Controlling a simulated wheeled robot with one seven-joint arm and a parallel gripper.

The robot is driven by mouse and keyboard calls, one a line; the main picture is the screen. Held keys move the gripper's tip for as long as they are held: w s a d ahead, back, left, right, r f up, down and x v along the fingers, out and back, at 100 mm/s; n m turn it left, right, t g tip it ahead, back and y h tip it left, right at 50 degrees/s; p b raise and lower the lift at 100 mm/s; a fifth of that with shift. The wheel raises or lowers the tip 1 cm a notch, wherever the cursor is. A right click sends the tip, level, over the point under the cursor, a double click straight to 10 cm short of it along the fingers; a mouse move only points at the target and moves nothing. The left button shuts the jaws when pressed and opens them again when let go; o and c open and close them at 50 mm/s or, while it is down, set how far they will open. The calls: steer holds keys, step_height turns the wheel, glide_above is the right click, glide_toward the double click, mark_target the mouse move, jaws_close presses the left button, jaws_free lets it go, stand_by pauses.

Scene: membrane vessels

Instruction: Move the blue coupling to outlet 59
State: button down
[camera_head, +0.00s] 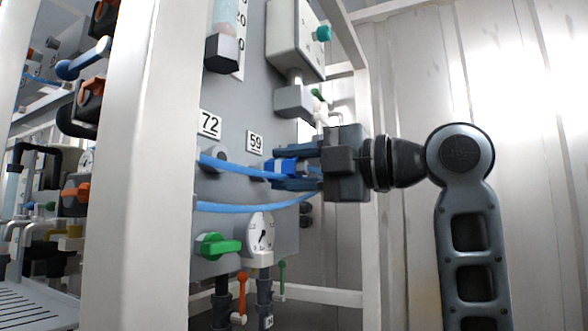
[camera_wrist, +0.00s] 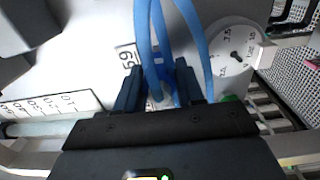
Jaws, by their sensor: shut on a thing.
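The blue coupling (camera_head: 286,167) sits between the fingers of my gripper (camera_head: 279,167), which is shut on it. A blue hose (camera_head: 235,169) runs left from it. The coupling (camera_wrist: 160,72) also shows between the fingertips (camera_wrist: 158,80) in the wrist view, with blue hoses passing over it. The label 59 (camera_head: 255,143) is on the grey panel just left of and above the coupling; it also shows beside the left finger in the wrist view (camera_wrist: 127,58). The outlet under this label is mostly hidden by the hose and coupling. I cannot tell whether the coupling touches it.
Label 72 (camera_head: 209,124) with a grey outlet (camera_head: 221,155) is to the left. Below are a pressure gauge (camera_head: 260,232) and a green-handled valve (camera_head: 220,246). A second blue hose (camera_head: 240,207) crosses the panel. A white frame post (camera_head: 140,170) stands at left.

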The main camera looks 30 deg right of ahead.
steer(key=shift+w+a, duration=0.15)
steer(key=shift+w, duration=0.05)
steer(key=c, duration=0.6)
jaws_free()
steer(key=shift+b+v, duration=0.9)
steer(key=shift+v, duration=3.05)
steer(key=shift+w+f, duration=0.1)
